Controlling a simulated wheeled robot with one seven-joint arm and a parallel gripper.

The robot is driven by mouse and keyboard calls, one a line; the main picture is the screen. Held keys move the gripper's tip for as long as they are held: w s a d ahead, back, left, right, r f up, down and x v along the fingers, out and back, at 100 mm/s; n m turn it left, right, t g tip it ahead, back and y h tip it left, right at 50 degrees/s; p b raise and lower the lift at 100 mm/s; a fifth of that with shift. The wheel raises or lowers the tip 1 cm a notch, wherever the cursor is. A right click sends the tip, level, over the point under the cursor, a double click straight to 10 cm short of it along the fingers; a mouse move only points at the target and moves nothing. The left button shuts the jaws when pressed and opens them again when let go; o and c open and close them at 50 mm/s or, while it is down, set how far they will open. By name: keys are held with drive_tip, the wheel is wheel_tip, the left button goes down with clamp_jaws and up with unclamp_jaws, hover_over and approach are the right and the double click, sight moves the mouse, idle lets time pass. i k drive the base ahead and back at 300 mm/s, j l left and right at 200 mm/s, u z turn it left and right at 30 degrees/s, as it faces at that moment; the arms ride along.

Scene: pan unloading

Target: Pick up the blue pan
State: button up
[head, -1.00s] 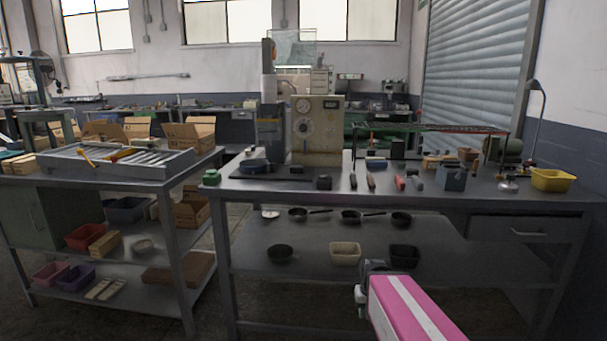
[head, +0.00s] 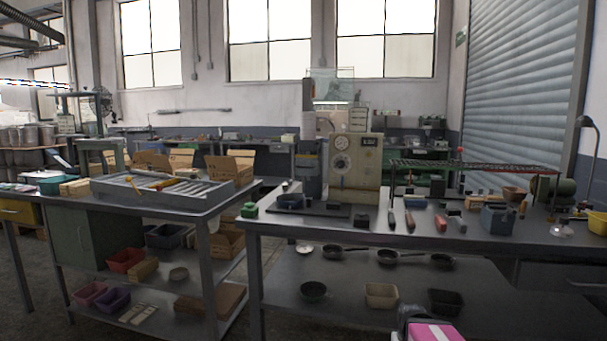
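Only a pink and grey part of my arm shows at the bottom right of centre. My gripper's fingers are not visible, and nothing visible touches the blue pan.
The beige machine (head: 355,165) stands behind the pan. Hand tools and a grey-blue box (head: 497,219) lie to its right, with a small green item (head: 249,210) to its left. Another table with a grey roller tray (head: 160,205) stands left across a narrow gap.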

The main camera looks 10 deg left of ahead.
sight(294, 200)
drive_tip(key=j, duration=0.9)
drive_tip(key=k+j+z, duration=0.1)
drive_tip(key=j, duration=0.8)
